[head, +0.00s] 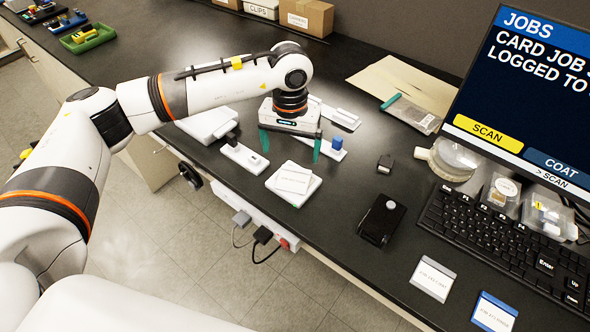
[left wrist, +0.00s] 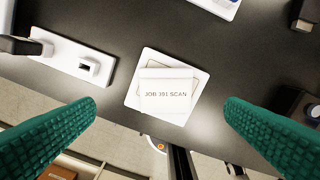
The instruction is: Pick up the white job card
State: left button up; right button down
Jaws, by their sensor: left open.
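The white job card (head: 293,179) lies on a white square pad (head: 281,194) near the bench's front edge. In the left wrist view the card (left wrist: 166,87) reads "JOB 391 SCAN" and sits on the pad (left wrist: 146,60), slightly askew to it. My left gripper (head: 290,147) is open, its two teal fingers pointing down above the bench, behind the card in the head view. In the left wrist view the open fingers (left wrist: 160,103) stand on either side of the card, apart from it, with nothing between them. My right gripper is not in view.
A white slotted block (head: 244,158) stands left of the pad, and a blue-topped piece (head: 337,142) stands behind right. A black device (head: 381,221) lies to the right. Two more cards, grey-topped (head: 433,278) and blue-topped (head: 493,312), lie near the keyboard (head: 500,240).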

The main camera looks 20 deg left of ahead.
aim_at(294, 176)
pick_arm(q)
jog(key=shift+w+f, duration=0.25)
jog(key=shift+f, duration=0.85)
jog(key=shift+s+d+f+p, duration=0.1)
jog(key=shift+d+f+p, duration=0.1)
jog(key=shift+f+p, duration=0.45)
jog(key=shift+d+f+p, duration=0.15)
jog(key=shift+f+p, duration=0.4)
jog(key=shift+p, duration=0.05)
notch_tip(294, 176, down, 2)
jog(key=shift+f+p, duration=0.2)
jog(key=shift+p, duration=0.2)
jog(key=shift+f, duration=0.45)
jog(key=shift+c, duration=0.4)
jog(key=c, duration=0.9)
jog(key=shift+c, duration=0.3)
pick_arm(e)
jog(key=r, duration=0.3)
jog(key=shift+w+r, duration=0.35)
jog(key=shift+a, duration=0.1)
